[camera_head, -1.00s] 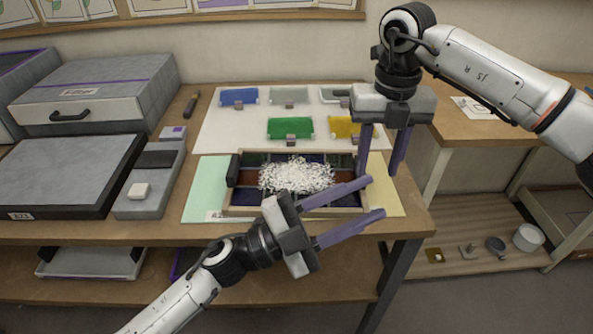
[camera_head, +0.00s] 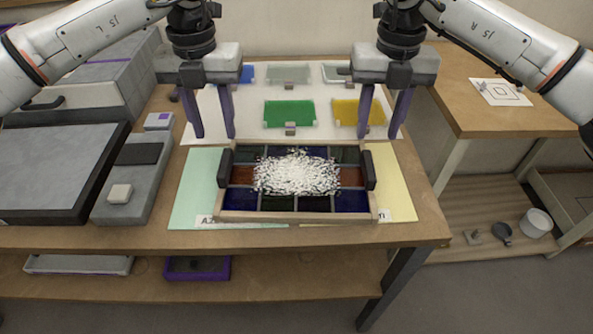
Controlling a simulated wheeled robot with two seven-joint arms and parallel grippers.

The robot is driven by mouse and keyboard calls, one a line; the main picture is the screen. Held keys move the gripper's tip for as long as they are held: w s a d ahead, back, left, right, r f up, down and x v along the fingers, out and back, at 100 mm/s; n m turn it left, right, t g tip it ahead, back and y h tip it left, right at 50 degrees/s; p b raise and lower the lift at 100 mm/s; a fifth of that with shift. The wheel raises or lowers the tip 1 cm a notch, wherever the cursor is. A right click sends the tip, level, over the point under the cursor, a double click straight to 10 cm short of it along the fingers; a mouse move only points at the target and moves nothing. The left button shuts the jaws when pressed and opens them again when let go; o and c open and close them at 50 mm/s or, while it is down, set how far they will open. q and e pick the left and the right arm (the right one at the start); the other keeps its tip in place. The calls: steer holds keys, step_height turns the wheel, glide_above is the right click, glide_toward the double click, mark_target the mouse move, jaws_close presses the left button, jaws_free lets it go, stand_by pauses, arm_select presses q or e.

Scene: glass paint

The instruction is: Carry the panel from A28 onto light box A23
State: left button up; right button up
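The panel (camera_head: 264,204) is a wooden-framed grid of dark coloured glass, with a pile of white flakes over its middle. It has a black handle at each end, left (camera_head: 225,168) and right (camera_head: 369,170). It lies on a pale green and yellow mat (camera_head: 190,197), whose label is partly hidden. My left gripper (camera_head: 213,136) is open and empty above and behind the left handle. My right gripper (camera_head: 381,136) is open and empty above and behind the right handle. The light box (camera_head: 45,170), a black-framed grey slab, lies at the left.
A grey control unit (camera_head: 143,185) with a pale block stands between light box and panel. A white sheet (camera_head: 225,130) behind holds blue, grey, green (camera_head: 289,113) and yellow (camera_head: 357,111) glass pieces. A grey drawer case (camera_head: 105,85) stands back left. A side bench (camera_head: 500,110) is at right.

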mark_target(225, 161)
steer(key=shift+s, duration=0.1)
